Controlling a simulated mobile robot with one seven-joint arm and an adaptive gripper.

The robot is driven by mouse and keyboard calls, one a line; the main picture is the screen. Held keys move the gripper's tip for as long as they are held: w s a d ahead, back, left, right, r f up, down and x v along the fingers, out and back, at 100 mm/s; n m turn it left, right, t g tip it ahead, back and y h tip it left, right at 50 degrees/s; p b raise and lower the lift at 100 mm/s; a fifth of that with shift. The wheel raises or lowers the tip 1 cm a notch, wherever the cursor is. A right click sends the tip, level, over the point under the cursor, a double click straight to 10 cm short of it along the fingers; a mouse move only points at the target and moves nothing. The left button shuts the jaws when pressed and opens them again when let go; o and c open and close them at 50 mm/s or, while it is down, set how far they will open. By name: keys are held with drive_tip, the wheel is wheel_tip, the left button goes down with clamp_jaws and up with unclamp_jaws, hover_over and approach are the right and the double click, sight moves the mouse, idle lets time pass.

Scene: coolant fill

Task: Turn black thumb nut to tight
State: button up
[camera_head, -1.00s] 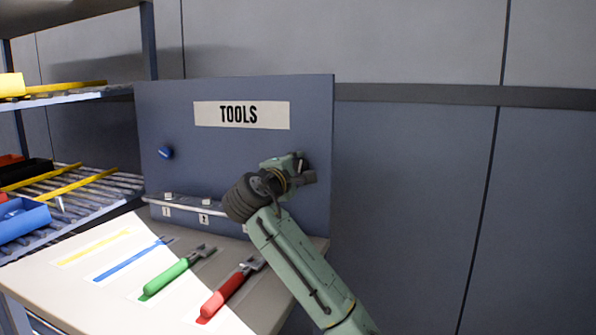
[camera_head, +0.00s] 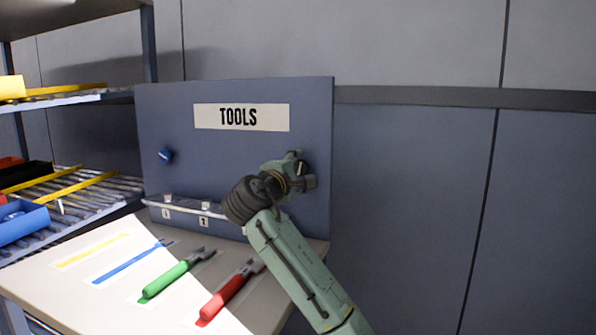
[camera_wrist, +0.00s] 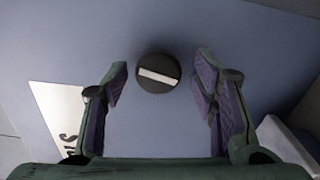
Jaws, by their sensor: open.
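The black thumb nut (camera_wrist: 158,73) shows in the wrist view as a dark round knob with a pale bar across its face, the bar tilted slightly down to the right. It is on the blue-grey tool board. My gripper (camera_wrist: 162,80) is open, one finger on each side of the nut, with a visible gap on both sides; I cannot tell how far its tips are from the board. In the head view my gripper (camera_head: 300,176) is at the right part of the board (camera_head: 236,90), and my arm hides most of the nut there.
A blue knob (camera_head: 165,156) is on the board's left side. A numbered rail (camera_head: 185,206) runs below it. Green-handled (camera_head: 165,279) and red-handled (camera_head: 222,297) tools lie on the bench (camera_head: 50,285). A shelf rack with bins stands at left. The wall at right is clear.

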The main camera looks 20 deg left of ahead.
drive_tip(key=s, duration=1.2)
drive_tip(key=shift+a, duration=0.2)
